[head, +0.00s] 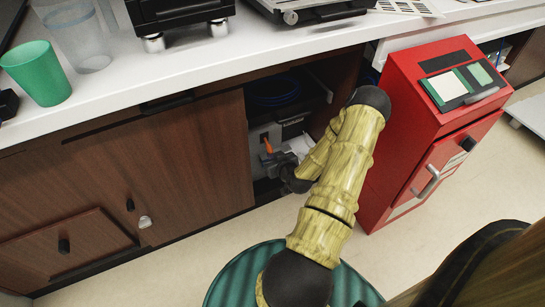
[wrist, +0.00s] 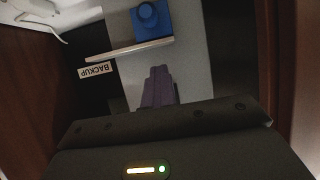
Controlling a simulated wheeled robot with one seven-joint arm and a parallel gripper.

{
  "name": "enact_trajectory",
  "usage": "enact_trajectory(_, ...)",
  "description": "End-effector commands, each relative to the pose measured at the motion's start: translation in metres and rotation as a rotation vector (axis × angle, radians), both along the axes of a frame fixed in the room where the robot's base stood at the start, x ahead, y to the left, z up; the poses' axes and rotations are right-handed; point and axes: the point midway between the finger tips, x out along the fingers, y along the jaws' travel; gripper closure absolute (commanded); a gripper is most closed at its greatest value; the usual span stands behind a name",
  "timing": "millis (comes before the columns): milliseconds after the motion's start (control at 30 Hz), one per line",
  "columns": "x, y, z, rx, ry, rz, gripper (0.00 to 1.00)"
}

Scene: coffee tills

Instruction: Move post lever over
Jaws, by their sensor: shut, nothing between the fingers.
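A small orange lever (head: 267,145) shows on a grey panel inside the open cabinet under the counter. My gripper (head: 270,158) reaches into the cabinet and is just below the lever in the head view; I cannot tell whether they touch. In the wrist view my gripper's dark fingers (wrist: 158,84) are together with nothing between them. They point over a grey panel (wrist: 203,75). Beyond the fingertips are a pale bar (wrist: 129,51) and a blue block with a round knob (wrist: 151,21). No orange part shows in the wrist view.
A BACKUP label (wrist: 96,71) reads upside down. Brown cabinet doors (head: 190,160) stand left of the opening, and a red cabinet (head: 415,125) stands close on the right. The white counter (head: 250,48) overhangs, with a green cup (head: 38,73) on it. A green round-topped object (head: 232,282) is below.

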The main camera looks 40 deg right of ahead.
Motion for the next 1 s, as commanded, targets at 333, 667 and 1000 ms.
enact_trajectory(333, 0.008, -0.002, -0.009, -0.004, -0.007, 0.001, 1.0)
enact_trajectory(667, 0.009, -0.002, -0.013, -0.002, -0.004, 0.002, 1.0)
enact_trajectory(1000, 0.01, -0.002, -0.015, -0.002, -0.003, 0.0, 0.92)
